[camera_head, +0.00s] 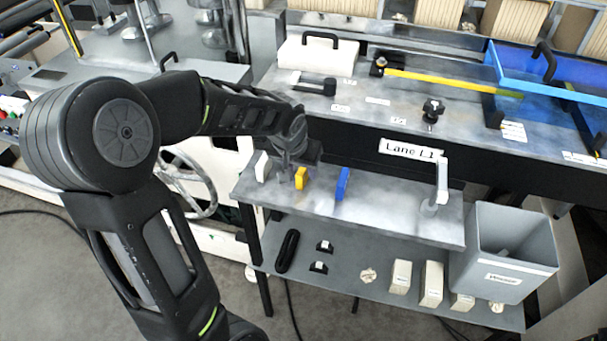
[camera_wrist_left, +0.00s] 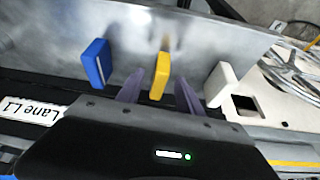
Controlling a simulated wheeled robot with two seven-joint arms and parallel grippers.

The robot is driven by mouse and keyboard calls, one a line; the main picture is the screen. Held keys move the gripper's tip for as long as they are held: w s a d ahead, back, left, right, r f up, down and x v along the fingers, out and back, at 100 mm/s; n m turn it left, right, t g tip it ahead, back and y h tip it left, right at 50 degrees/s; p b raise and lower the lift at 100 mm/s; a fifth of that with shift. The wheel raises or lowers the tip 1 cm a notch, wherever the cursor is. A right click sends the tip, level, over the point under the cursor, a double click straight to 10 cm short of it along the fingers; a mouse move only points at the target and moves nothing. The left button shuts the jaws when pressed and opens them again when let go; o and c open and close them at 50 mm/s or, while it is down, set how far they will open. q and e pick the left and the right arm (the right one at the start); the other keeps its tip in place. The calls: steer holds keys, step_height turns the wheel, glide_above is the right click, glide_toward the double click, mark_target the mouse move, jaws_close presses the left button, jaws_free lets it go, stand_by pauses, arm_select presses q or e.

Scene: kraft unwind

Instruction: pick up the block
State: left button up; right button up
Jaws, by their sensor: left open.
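A yellow block (camera_head: 301,178) stands upright on the grey metal shelf (camera_head: 395,215), between a white block (camera_head: 262,167) on its left and a blue block (camera_head: 342,184) on its right. My left gripper (camera_head: 288,168) reaches over the shelf beside the yellow and white blocks. In the left wrist view, my left gripper (camera_wrist_left: 160,92) is open, with its two purple-grey fingers apart. The yellow block (camera_wrist_left: 160,76) shows between and beyond the fingertips. The blue block (camera_wrist_left: 97,64) and white block (camera_wrist_left: 220,82) lie outside the fingers. Contact with the yellow block cannot be told. My right gripper is not visible.
A black panel edge labelled "Lane L1" (camera_head: 412,150) runs behind the shelf. A grey upright handle (camera_head: 440,185) stands at the shelf's right, beside a grey bin (camera_head: 510,245). A lower shelf (camera_head: 340,275) holds small boxes.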

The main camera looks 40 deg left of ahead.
arm_select(q)
steer(key=x, duration=0.2)
steer(key=shift+w+f, duration=0.15)
steer(key=shift+f, duration=0.05)
steer(key=shift+c, duration=0.3)
jaws_close()
stand_by(0.4)
